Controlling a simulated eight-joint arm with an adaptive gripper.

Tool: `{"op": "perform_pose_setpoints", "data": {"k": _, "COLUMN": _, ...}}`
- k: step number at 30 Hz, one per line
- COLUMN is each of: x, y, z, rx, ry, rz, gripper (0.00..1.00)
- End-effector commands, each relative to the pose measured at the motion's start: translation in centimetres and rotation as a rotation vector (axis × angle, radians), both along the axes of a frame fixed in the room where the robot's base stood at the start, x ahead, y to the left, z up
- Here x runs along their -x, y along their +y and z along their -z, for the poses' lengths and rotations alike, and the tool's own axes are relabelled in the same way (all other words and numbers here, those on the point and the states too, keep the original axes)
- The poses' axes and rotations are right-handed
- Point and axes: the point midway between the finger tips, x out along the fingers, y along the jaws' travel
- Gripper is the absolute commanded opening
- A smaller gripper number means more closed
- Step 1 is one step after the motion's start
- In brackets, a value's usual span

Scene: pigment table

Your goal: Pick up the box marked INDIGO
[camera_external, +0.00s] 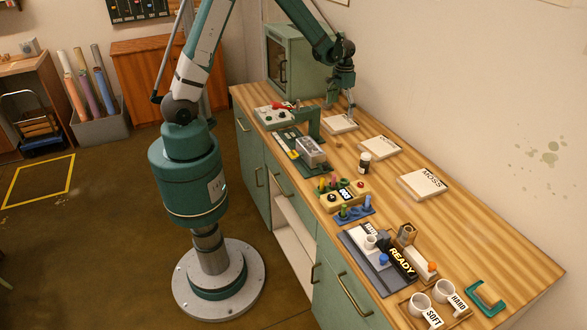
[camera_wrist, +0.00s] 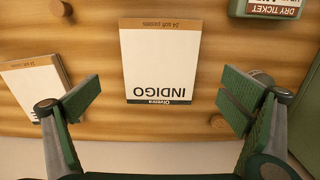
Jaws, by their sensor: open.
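The INDIGO box (camera_wrist: 160,62) is a flat white box with a tan end band and a dark label strip. In the wrist view it lies on the wooden table with its lettering upside down. My gripper (camera_wrist: 158,98) is open, one green-padded finger to each side of the box's near part, with gaps on both sides. In the external view my gripper (camera_external: 350,112) is above the farthest white box (camera_external: 339,124), which appears to be this one; its lettering is unreadable there.
Another white box (camera_wrist: 36,86) lies left in the wrist view. A green DRY TICKET unit (camera_wrist: 262,8) is at upper right. Small round brown pieces (camera_wrist: 218,122) are nearby. In the external view, a middle box (camera_external: 380,146) and MOSS box (camera_external: 422,184) lie along the wall side.

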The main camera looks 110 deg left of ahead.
Motion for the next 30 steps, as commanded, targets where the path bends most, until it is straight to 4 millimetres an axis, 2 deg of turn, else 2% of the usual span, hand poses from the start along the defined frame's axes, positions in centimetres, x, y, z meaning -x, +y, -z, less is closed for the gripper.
{"op": "perform_pose_setpoints", "data": {"k": 6, "x": 0.0, "y": 0.0, "z": 1.2, "rx": 0.000, "ry": 0.000, "rz": 0.000, "gripper": 0.99}}
{"op": "perform_pose_setpoints", "data": {"k": 20, "x": 0.0, "y": 0.0, "z": 1.7, "rx": 0.000, "ry": 0.000, "rz": 0.000, "gripper": 0.99}}
{"op": "perform_pose_setpoints", "data": {"k": 30, "x": -0.1, "y": 0.0, "z": 4.9, "rx": 0.000, "ry": 0.000, "rz": 0.000, "gripper": 0.99}}
